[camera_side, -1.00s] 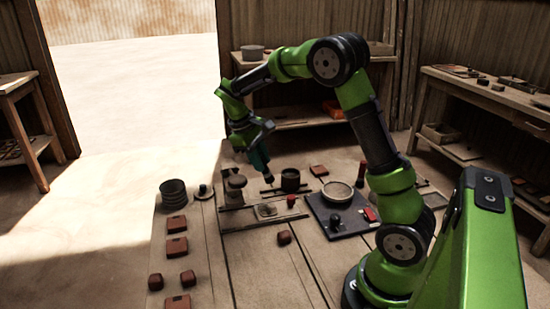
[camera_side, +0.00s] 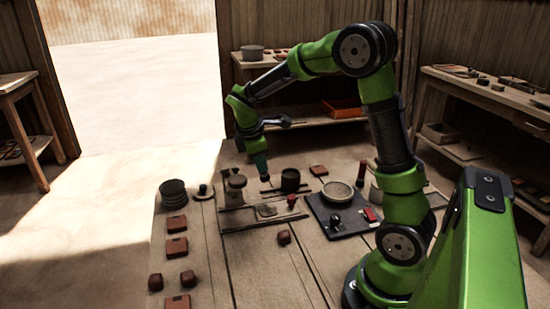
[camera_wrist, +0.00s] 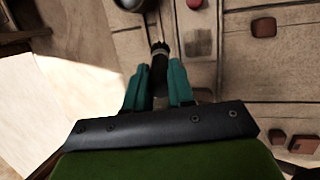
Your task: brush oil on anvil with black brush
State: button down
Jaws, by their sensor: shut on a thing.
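My gripper (camera_side: 262,168) points down over the back of the work table, just left of a dark round pot (camera_side: 290,180). In the wrist view its teal fingers (camera_wrist: 157,82) are shut on the black brush (camera_wrist: 158,62), which has a pale band near its end. In the side view the brush is small and hard to make out below the fingers. I cannot tell whether the brush touches anything.
A grey-brown lidded jar (camera_side: 236,187) stands left of the gripper. A dark board (camera_side: 345,220) with a round sieve-like dish (camera_side: 338,191) lies right of the pot. Red-brown tiles (camera_side: 177,246) and a stacked dark tin (camera_side: 173,192) line the left edge. The front middle of the table is fairly clear.

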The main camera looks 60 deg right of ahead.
jog(key=shift+f, duration=2.75)
jog(key=shift+s+a+f, duration=0.3)
jog(key=shift+a+f, duration=0.05)
jog(key=shift+f, duration=0.25)
jog(key=shift+s+a, duration=1.05)
jog(key=shift+s, duration=0.05)
jog(key=shift+w+d, duration=1.45)
jog(key=shift+r, duration=4.05)
jog(key=shift+s+a+f+t, duration=0.15)
jog(key=shift+s+f+t, duration=0.15)
jog(key=shift+s, duration=0.35)
jog(key=shift+s+a+f+t, duration=0.15)
jog(key=shift+s+t, duration=0.15)
jog(key=shift+s, duration=0.3)
